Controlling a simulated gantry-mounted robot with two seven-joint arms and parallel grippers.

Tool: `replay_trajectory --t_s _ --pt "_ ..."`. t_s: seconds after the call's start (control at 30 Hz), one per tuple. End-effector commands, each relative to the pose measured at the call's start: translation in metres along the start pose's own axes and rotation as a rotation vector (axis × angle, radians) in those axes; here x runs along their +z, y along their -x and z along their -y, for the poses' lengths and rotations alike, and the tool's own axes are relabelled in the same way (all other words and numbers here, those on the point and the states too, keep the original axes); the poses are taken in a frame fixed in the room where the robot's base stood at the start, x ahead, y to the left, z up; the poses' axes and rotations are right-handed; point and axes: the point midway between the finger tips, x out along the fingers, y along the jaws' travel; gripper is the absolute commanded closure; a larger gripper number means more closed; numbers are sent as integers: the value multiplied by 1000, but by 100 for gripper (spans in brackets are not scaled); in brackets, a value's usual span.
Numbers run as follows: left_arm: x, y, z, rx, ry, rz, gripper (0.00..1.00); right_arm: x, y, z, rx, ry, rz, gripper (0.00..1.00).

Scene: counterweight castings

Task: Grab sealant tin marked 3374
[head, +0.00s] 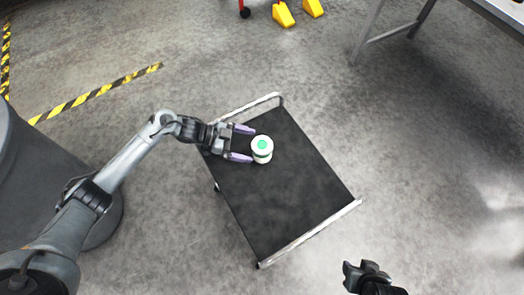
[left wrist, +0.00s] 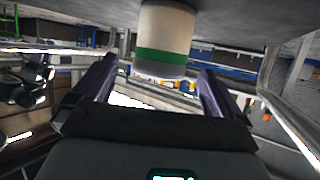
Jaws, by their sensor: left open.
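A white tin (head: 262,154) with a green spot on its top stands on the dark top of a cart (head: 275,205), near its far left part. No number on it can be read. In the left wrist view the tin (left wrist: 165,28) shows upside down, pale with a green band. My left gripper (head: 242,143) is open, its two purple fingers pointing at the tin from the left. The tin is at or just beyond the fingertips; contact cannot be told. A dark end of my right arm (head: 368,277) shows at the bottom edge, its jaws unclear.
The cart has pale metal rails at its far and near ends, and the rest of its top is bare. A metal table (head: 492,14) stands at the upper right. Yellow wedge-like items (head: 283,15) are at the top. Yellow-black tape (head: 95,93) marks the floor at left.

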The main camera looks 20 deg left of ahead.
Motion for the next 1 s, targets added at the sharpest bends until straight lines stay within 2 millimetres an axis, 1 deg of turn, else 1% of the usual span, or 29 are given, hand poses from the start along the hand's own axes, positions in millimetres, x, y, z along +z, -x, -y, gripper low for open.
replay_trajectory --t_s 0.03,0.27,0.47,0.6,0.7,0.87,0.9,0.97,1.0 --pt "1 -6 0 0 -1 -1 0 1 -3 0 -1 -1 0 57" --pt "2 -18 0 0 0 -1 0 3 -8 1 -2 -3 1 57" --pt "6 -43 0 0 0 -3 0 8 -24 1 -2 -2 1 57" --pt "4 -58 1 -1 0 -2 0 10 -29 1 -1 -2 4 57" --pt "3 -62 1 -2 0 0 0 10 -30 1 -1 -1 4 57" --pt "3 -62 1 -1 0 1 0 10 -29 0 3 3 5 57" --pt "3 -62 1 -1 0 1 2 11 -29 0 3 3 5 57" --pt "3 -62 1 -1 0 1 11 11 -29 0 3 4 5 57" --pt "3 -62 1 -1 0 1 17 11 -29 0 3 4 5 57"
